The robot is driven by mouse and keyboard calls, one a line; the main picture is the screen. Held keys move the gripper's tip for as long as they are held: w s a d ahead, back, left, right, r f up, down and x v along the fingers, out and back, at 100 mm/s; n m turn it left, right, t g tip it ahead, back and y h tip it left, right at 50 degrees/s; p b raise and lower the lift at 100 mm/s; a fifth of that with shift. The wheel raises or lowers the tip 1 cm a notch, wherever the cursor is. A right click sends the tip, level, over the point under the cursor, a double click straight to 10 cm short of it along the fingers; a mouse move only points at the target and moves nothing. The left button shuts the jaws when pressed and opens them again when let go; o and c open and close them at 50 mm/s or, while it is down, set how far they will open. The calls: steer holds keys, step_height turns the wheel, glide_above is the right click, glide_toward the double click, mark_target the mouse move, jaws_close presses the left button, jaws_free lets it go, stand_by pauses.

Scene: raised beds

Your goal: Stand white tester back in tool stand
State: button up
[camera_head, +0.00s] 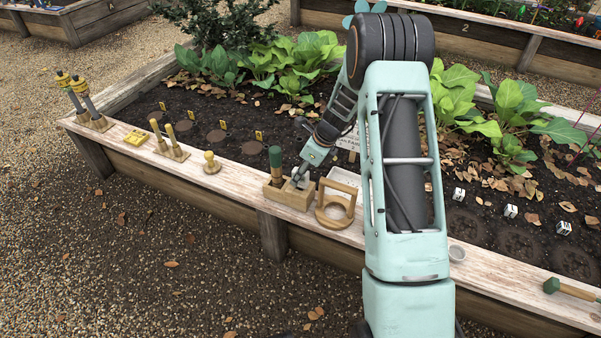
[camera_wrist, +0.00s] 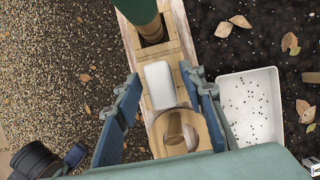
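The wooden tool stand (camera_head: 287,197) sits on the bed's front plank, with a green-handled tool (camera_head: 275,162) upright in its left part. In the wrist view the stand (camera_wrist: 173,50) is at the top, with the green handle (camera_wrist: 137,8) beyond. The white tester (camera_wrist: 158,84) shows as a pale rounded block over the near part of the stand, between my fingers. My gripper (camera_wrist: 162,92) is open around it, with a gap on both sides. In the head view my gripper (camera_head: 299,178) is at the stand's right end. How deep the tester sits is hidden.
A wooden ring-shaped holder (camera_head: 335,206) stands just right of the stand, close to my gripper. A white tray of seeds (camera_wrist: 249,106) lies beside it. A wooden knob (camera_head: 211,163) is to the left; a grey cup (camera_head: 457,253) and green mallet (camera_head: 552,286) are to the right.

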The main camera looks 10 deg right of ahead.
steer(key=p+v, duration=0.3)
steer(key=v, duration=0.9)
steer(key=shift+r+p, duration=0.15)
steer(key=shift+p, duration=0.15)
steer(key=shift+w, duration=0.1)
